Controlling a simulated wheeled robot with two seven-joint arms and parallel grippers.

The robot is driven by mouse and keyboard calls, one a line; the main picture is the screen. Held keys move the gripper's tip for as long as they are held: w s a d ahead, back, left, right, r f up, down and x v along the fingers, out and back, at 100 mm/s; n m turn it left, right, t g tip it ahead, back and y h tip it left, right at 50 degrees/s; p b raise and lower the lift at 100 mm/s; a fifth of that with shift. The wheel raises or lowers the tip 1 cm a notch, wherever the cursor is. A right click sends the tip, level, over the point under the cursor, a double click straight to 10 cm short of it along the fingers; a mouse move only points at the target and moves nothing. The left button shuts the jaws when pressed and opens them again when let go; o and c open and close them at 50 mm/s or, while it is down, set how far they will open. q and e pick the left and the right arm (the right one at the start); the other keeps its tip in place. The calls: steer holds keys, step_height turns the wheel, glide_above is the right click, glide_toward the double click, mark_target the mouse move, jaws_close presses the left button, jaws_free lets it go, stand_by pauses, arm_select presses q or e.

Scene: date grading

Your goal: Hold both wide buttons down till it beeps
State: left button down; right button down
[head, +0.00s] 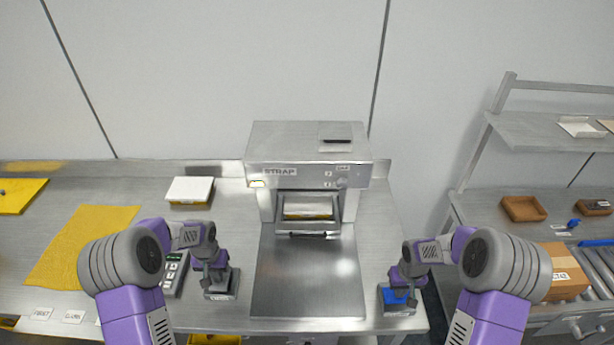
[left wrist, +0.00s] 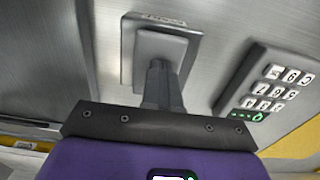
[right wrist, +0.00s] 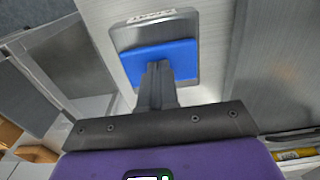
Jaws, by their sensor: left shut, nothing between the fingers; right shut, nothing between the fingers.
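The left wide button is a grey cap on a metal base (head: 222,294), left of the machine's steel plate. It also shows in the left wrist view (left wrist: 184,46). My left gripper (head: 219,279) is shut and empty, its tips at the grey cap. The right wide button (right wrist: 188,52) is blue on a similar base (head: 398,309), right of the plate. My right gripper (head: 405,292) is shut and empty, its tips at the blue cap. Whether either cap is pressed down cannot be told. The fingers hide part of both caps.
The steel machine marked STRAP (head: 308,150) stands between my arms, with a pale pack (head: 307,207) in its opening. A keypad (head: 173,273) lies close left of the left button.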

arm_select(q)
steer(key=shift+w+d+f, duration=0.1)
steer(key=shift+w+d, duration=0.05)
steer(key=shift+w, duration=0.2)
arm_select(e)
steer(key=shift+s+g, duration=0.2)
steer(key=shift+g, duration=0.1)
stand_by(1.9)
steer(key=shift+w+r, duration=0.25)
steer(key=shift+r, duration=0.25)
stand_by(1.4)
stand_by(0.7)
